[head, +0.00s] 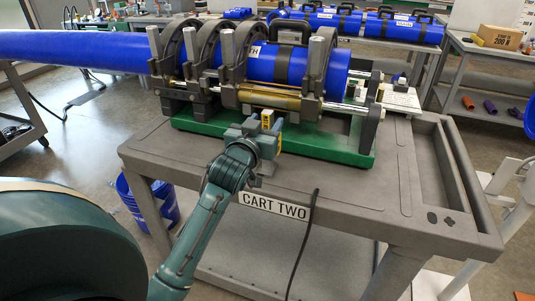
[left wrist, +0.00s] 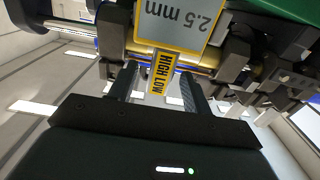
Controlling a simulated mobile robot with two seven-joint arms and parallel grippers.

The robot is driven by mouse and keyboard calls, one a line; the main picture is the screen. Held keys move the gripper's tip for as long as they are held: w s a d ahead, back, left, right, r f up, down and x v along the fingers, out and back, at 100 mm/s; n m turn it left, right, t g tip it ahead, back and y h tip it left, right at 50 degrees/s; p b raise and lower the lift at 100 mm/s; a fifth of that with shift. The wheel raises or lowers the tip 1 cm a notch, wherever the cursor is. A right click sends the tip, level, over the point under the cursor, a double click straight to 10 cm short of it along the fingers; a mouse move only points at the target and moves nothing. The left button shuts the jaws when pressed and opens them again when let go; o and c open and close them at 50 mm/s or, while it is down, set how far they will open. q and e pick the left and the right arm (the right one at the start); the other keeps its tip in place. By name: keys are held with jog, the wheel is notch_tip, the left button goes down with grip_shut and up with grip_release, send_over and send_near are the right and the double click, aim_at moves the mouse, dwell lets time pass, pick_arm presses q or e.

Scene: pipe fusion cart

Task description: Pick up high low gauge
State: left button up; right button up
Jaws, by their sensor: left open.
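The high low gauge shows in the left wrist view as a yellow handle (left wrist: 162,70) marked HIGH LOW, joined to a grey plate (left wrist: 176,22) marked 2.5 mm. In the head view its yellow part (head: 267,118) shows at the front of the green fusion machine base, partly hidden by my left gripper (head: 266,134). My left gripper is open. In the left wrist view its two fingers (left wrist: 158,80) stand on either side of the yellow handle, with gaps visible; I cannot tell whether either touches it. My right gripper is not in view.
The fusion machine (head: 330,143) with dark clamps and a blue pipe (head: 80,48) sits on the grey cart (head: 390,195) labelled CART TWO. A black cable (head: 303,240) hangs over the front edge. A blue bucket (head: 128,195) stands below left.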

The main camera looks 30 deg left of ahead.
pick_arm(q)
jog(key=shift+x, duration=1.05)
grip_shut()
